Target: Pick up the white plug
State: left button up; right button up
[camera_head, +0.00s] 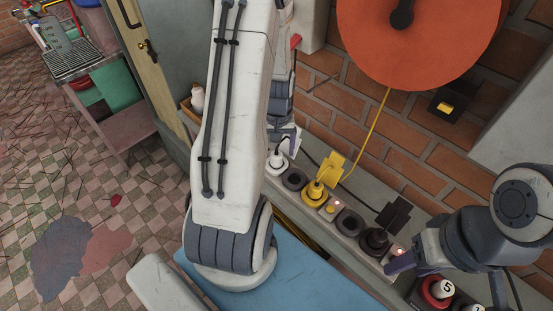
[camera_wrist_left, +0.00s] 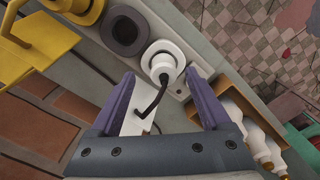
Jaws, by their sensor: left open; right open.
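The white plug (camera_wrist_left: 163,60) sits upright in the socket strip and has a white plate-like handle and a black cord. It shows in the head view (camera_head: 277,161) beside my left arm. My left gripper (camera_wrist_left: 161,88) is open, with its purple fingers on either side of the plug's handle and cord; nothing is visibly clamped. In the head view my left gripper (camera_head: 286,142) is partly hidden by my arm. My right gripper (camera_head: 402,262) is open at the strip's right end, near the black plug; its far finger is hard to make out.
The strip also holds a yellow plug (camera_head: 315,190) and a black plug (camera_head: 377,240), with dark round sockets (camera_head: 294,179) between. A brick wall (camera_head: 345,120) stands behind. A wooden box with white bottles (camera_wrist_left: 245,120) is close beside my left gripper.

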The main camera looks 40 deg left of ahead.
aim_at(276, 154)
pick_arm(q)
jog(key=f, duration=0.2)
jog(key=a+f+p, duration=0.1)
jog(key=f, duration=0.1)
jog(key=shift+w, duration=0.15)
jog(key=shift+f, duration=0.6)
grip_shut()
jog(key=shift+r, duration=0.1)
